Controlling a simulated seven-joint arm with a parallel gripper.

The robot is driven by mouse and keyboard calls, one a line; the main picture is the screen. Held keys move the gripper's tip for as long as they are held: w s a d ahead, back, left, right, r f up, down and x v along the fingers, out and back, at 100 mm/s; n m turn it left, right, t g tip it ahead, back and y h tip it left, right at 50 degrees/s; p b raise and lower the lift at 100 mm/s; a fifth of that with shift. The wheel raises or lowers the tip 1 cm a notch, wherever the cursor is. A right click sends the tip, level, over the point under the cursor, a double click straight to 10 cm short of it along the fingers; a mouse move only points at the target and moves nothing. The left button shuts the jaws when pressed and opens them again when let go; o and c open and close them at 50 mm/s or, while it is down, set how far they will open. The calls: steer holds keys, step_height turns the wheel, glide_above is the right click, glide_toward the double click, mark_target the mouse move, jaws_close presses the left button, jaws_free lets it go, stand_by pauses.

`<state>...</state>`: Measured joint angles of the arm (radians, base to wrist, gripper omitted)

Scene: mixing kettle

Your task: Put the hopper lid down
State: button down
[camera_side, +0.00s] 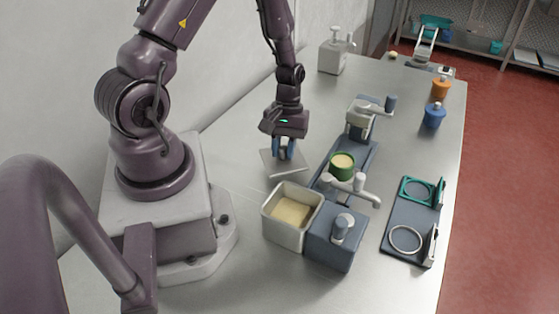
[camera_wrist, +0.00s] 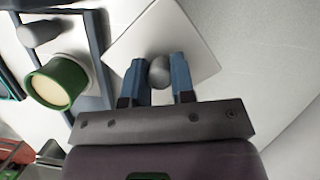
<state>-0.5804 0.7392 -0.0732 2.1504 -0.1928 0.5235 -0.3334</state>
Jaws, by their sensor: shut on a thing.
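The hopper lid is a flat, light grey square plate (camera_side: 270,165) with a round grey knob, low over the table behind the hopper. In the wrist view the lid (camera_wrist: 196,38) lies under my fingers, and its knob (camera_wrist: 160,72) is between them. My gripper (camera_side: 284,152) points down with its blue fingers shut on the knob; the fingers also show in the wrist view (camera_wrist: 160,82). I cannot tell whether the lid touches the table. The hopper (camera_side: 281,228) is a white open square bin with pale yellow content.
A blue-grey block with a tap (camera_side: 334,245) stands right of the hopper. A green cup (camera_side: 342,167) sits on a dark stand behind it. A dark tray with rings (camera_side: 406,215) lies further right. Orange (camera_side: 440,89) and blue (camera_side: 434,117) bottles stand at the far right.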

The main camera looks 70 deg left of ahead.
steer(key=shift+f, duration=1.45)
steer(key=shift+f, duration=0.15)
steer(key=c, duration=1)
jaws_free()
steer(key=shift+o, duration=0.2)
steer(key=v, duration=1.2)
step_height(320, 180, up, 15)
steer(key=m+t+y, duration=0.3)
steer(key=m, duration=0.3)
glide_above(284, 159)
steer(key=w+d, duration=0.2)
steer(key=d, duration=0.2)
steer(key=s+d+r+m+t, duration=0.4)
steer(key=s+d+r+m, duration=0.1)
steer(key=s+d+r, duration=0.1)
steer(key=shift+s+r+m, duration=0.4)
steer(key=shift+s+r, duration=0.2)
steer(key=shift+s, duration=0.25)
